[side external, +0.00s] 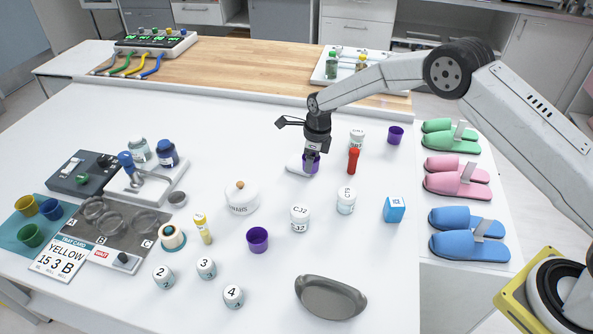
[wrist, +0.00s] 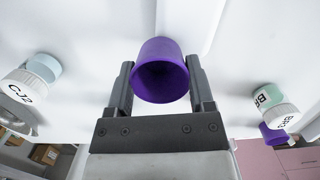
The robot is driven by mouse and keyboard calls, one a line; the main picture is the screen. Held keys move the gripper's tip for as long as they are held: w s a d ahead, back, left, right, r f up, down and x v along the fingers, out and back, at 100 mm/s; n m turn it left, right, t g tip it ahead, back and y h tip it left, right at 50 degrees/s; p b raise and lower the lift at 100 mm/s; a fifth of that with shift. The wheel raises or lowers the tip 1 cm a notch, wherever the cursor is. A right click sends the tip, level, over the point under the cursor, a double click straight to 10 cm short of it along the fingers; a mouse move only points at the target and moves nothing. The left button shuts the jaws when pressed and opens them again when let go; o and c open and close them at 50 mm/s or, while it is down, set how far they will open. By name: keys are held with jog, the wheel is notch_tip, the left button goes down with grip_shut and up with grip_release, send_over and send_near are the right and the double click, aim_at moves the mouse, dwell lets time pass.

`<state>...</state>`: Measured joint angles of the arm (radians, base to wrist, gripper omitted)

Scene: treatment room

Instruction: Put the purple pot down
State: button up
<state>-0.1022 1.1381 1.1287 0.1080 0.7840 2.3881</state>
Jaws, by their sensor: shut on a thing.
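A purple pot (side external: 311,164) is held in my gripper (side external: 312,156) at the back middle of the white table. In the wrist view the same purple pot (wrist: 162,50) sits between the two dark fingers, its open mouth toward the camera. The fingers are shut on its sides. The pot is low, near the table top; I cannot tell whether it touches. A second purple pot (side external: 257,239) stands upright at the front middle. A third purple pot (side external: 396,135) stands at the back right.
A low white piece (side external: 296,165) lies just left of the held pot. A red bottle (side external: 353,161) and a white jar (side external: 357,137) stand close on its right. White jars CJ2 (side external: 299,218) and another (side external: 346,201) stand in front. Table left of my gripper is fairly clear.

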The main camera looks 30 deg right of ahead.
jog(key=shift+f, duration=0.2)
jog(key=o, duration=1.2)
jog(key=shift+c, duration=0.2)
notch_tip(320, 180, up, 12)
jog(key=s+d, duration=0.1)
jog(key=shift+r, duration=0.1)
dwell(0.3)
